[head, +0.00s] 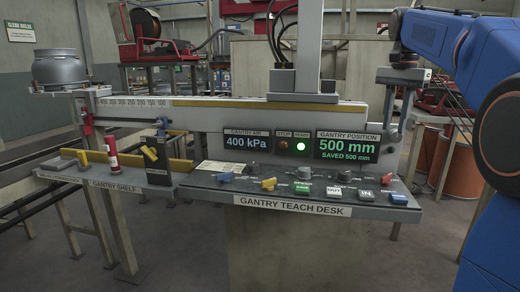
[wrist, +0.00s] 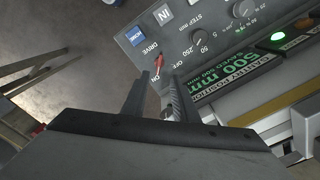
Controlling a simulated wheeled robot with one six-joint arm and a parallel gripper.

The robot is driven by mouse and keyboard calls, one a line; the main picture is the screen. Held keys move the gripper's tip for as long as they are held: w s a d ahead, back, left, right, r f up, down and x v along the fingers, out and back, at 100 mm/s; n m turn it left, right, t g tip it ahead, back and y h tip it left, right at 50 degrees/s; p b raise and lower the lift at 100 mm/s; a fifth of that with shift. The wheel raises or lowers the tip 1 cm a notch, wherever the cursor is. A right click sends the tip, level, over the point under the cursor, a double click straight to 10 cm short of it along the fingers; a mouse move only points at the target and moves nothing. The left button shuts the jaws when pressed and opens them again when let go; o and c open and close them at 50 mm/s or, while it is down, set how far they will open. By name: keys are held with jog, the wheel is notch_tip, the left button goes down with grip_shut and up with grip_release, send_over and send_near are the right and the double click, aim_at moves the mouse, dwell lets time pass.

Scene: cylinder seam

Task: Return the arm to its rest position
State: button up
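My gripper (head: 392,135) hangs on the blue arm at the right of the head view, above the right end of the teach desk (head: 290,211). In the wrist view my gripper's two dark fingers (wrist: 167,78) stand apart, and I see nothing held between them. A red drive switch (wrist: 148,68) lies just beyond the fingertips in that view, beside the OFF and ON marks. The same red switch (head: 386,181) shows on the desk in the head view, below my gripper and apart from it.
The desk carries a position display (head: 346,146) reading 500 mm, a lit green lamp (head: 301,147), knobs and a blue button (head: 398,198). A shelf (head: 115,177) with a red cylinder (head: 112,152) stands at left. Orange drums (head: 460,170) stand behind at right.

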jog(key=s+a+f+n+t, duration=0.1)
jog(key=s+a+f+n, duration=0.2)
jog(key=s+a+f, duration=0.4)
jog(key=s+a+f+n+t, duration=0.1)
jog(key=s+a+f+n, duration=0.2)
jog(key=s+f, duration=0.4)
jog(key=s+a+f+n+t, duration=0.2)
jog(key=s+a+f+n, duration=0.2)
jog(key=s+f, duration=1.1)
notch_tip(320, 180, down, 3)
jog(key=shift+s+f+n+t, duration=0.1)
jog(key=shift+s+n+t, duration=0.25)
jog(key=shift+n, duration=0.55)
